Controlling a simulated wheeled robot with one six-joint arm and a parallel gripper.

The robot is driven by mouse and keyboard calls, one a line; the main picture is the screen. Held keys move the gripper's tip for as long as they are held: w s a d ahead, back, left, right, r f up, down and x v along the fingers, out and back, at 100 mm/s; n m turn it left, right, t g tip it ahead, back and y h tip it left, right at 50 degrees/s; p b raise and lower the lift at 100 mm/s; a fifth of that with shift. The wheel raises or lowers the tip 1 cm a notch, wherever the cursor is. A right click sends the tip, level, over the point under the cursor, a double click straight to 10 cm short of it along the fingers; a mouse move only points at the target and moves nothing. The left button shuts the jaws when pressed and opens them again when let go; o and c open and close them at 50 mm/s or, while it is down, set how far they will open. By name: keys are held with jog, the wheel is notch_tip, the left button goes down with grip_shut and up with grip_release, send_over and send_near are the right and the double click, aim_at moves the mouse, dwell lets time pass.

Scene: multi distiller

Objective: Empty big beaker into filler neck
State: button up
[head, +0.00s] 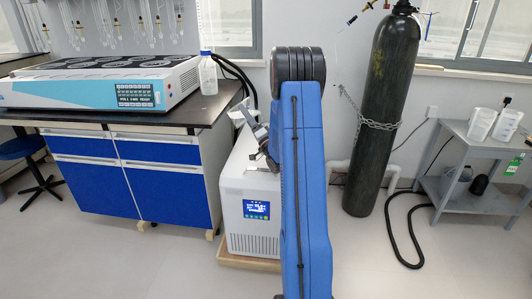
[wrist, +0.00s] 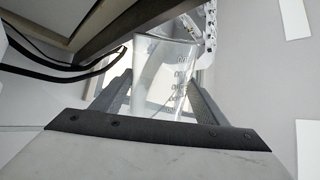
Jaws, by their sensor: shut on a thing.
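My gripper (wrist: 160,90) is shut on a clear beaker with graduation marks (wrist: 163,62), one finger on either side of it. In the head view my gripper (head: 259,133) is partly behind my blue arm, and the beaker (head: 238,116) shows small and pale, apparently tilted, above the white chiller unit (head: 253,205). I cannot tell how much liquid is in the beaker. The filler neck is not clearly visible; my arm hides part of the chiller's top.
A bench with blue drawers (head: 135,178) stands left, bearing a multi-plate heater (head: 100,85) and a plastic bottle (head: 208,73). A chained black gas cylinder (head: 383,110) stands right of my arm. Front floor is clear.

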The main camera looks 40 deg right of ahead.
aim_at(254, 114)
jog(key=shift+d+r+m+h+p, duration=0.1)
jog(key=shift+r+m+h+p, duration=0.35)
jog(key=shift+r+m+h, duration=1)
dwell(1.7)
jog(key=shift+s+d+f+m+h, duration=0.2)
jog(key=shift+d+m+h, duration=0.35)
jog(key=shift+m, duration=0.35)
jog(key=shift+s+d+f+m+h, duration=0.1)
jog(key=shift+d+f+m+h, duration=0.15)
jog(key=shift+m+h, duration=0.5)
dwell(1.0)
jog(key=shift+s+d+r+m+g+h, duration=0.15)
jog(key=shift+d+r+m+h, duration=0.1)
jog(key=shift+m+h, duration=0.55)
jog(key=shift+w+d+r+m+g+h, duration=0.15)
jog(key=shift+r+m+h, duration=0.15)
jog(key=shift+m, duration=0.8)
